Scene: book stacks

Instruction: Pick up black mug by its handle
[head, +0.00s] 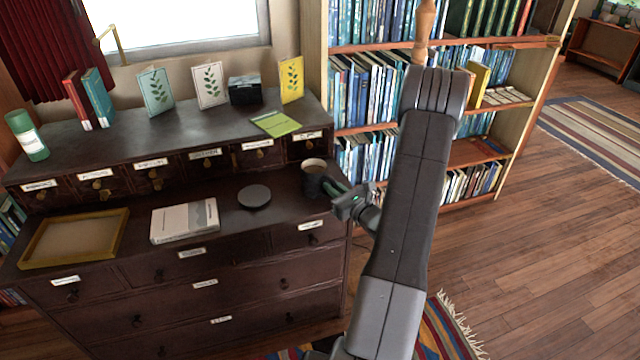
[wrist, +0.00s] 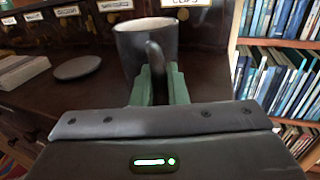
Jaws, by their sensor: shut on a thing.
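The black mug (head: 314,178) stands upright at the right end of the dark cabinet's lower top, in front of the small drawers. In the wrist view the mug (wrist: 135,50) shows its pale rim, with its handle (wrist: 155,62) toward me. My gripper (wrist: 158,82) has its green fingers on either side of the handle and is shut on it. In the head view my gripper (head: 333,188) reaches the mug from the right. The mug appears to rest on the cabinet; I cannot tell whether it is slightly raised.
A dark round disc (head: 254,196), a white book (head: 184,221) and a yellow-framed tray (head: 74,238) lie left of the mug. Labelled small drawers (head: 205,161) stand close behind it. A bookcase (head: 390,95) stands behind my arm; open wood floor lies right.

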